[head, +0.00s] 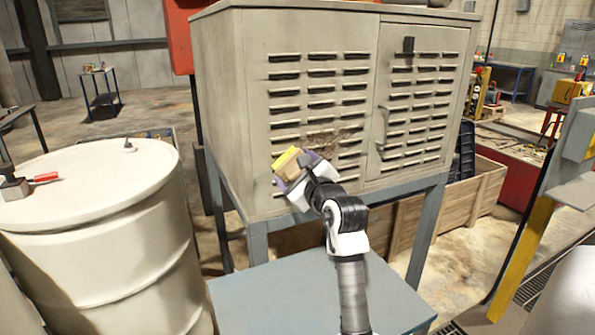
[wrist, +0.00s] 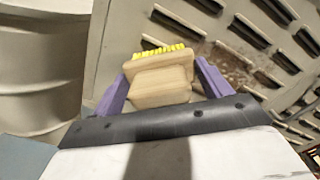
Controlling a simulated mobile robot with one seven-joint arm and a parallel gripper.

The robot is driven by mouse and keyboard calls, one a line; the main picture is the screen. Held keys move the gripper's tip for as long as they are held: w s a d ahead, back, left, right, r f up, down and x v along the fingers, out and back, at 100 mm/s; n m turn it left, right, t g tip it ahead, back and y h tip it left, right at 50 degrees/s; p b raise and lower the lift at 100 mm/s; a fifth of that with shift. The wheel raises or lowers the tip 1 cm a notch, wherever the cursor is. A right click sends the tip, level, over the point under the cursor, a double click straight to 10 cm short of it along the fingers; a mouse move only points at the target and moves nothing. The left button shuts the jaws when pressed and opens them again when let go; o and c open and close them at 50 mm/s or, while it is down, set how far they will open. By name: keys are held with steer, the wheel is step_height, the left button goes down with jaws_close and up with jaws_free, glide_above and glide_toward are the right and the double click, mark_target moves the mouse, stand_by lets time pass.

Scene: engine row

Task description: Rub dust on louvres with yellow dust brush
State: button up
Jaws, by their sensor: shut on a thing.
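The yellow dust brush (wrist: 160,82) has a wooden body and yellow bristles. My gripper (wrist: 162,88) is shut on its wooden block, with a purple finger on each side. In the head view the brush (head: 287,160) is held in front of the lower left louvres, in my gripper (head: 291,168). The louvres (head: 322,90) are rows of slots in the beige metal cabinet. A brown dust patch (head: 325,138) lies on the lower louvres, just up and right of the brush. The dust (wrist: 235,68) also shows right of the bristles in the wrist view. I cannot tell whether the bristles touch the panel.
A white drum (head: 95,235) stands at the left with a red-handled tool (head: 40,178) on top. A blue-grey surface (head: 300,290) lies below my arm. The cabinet's right door has a handle (head: 381,130). A wooden crate (head: 480,195) sits behind the cabinet legs.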

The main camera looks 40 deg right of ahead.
steer(key=shift+w+d, duration=0.1)
steer(key=shift+w, duration=0.15)
steer(key=shift+d, duration=0.1)
steer(key=shift+s+d+b, duration=0.6)
steer(key=shift+s+d, duration=0.6)
steer(key=shift+d, duration=3.8)
steer(key=shift+s+d+b, duration=0.6)
steer(key=shift+s+d, duration=0.6)
steer(key=shift+d, duration=3.75)
steer(key=w+a+r+b, duration=0.1)
steer(key=w+a, duration=0.1)
steer(key=a, duration=0.8)
steer(key=shift+w+a+r, duration=0.15)
steer(key=shift+w+r, duration=0.05)
steer(key=shift+w, duration=0.1)
